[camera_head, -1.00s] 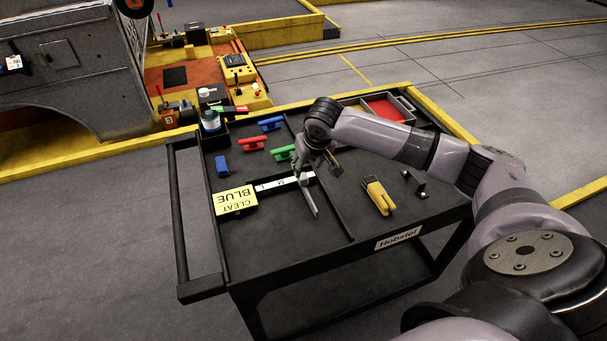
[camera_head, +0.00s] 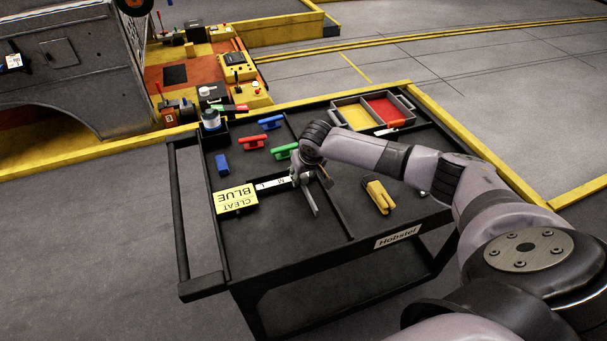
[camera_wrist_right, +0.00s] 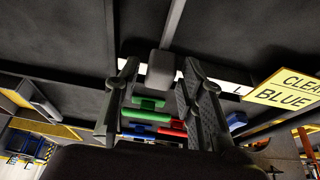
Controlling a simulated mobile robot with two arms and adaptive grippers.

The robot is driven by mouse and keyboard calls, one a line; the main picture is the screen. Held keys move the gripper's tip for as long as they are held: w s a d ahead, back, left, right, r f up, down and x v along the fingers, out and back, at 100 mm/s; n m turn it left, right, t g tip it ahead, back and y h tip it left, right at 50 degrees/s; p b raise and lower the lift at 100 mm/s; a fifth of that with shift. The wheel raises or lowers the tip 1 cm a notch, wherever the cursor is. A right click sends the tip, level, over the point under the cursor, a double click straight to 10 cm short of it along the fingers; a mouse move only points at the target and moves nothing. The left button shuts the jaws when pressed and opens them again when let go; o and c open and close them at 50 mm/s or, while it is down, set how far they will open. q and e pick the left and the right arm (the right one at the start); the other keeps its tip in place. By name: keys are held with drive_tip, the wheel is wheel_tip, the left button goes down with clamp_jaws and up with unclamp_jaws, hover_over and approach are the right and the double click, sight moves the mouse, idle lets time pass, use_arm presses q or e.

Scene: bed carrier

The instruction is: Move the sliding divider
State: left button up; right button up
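The sliding divider is a thin grey bar (camera_head: 312,203) on the black cart top, running from the white lettered strip (camera_head: 272,184) toward the cart's front. My right gripper (camera_head: 303,178) is low at the divider's far end, by the strip. In the right wrist view, the divider's grey block (camera_wrist_right: 161,70) sits between my two spread fingers (camera_wrist_right: 160,88), with narrow gaps seeming to show at its sides. The bar (camera_wrist_right: 173,25) runs away from the block. The strip (camera_wrist_right: 228,86) passes behind the fingers. My left gripper is not in view.
Blue (camera_head: 270,122), red (camera_head: 251,142) and green (camera_head: 284,151) cleats lie beyond. A yellow tool (camera_head: 379,196) lies to the right. A divided bin (camera_head: 345,101) is at the back right.

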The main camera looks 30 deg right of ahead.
clamp_jaws()
idle(0.5)
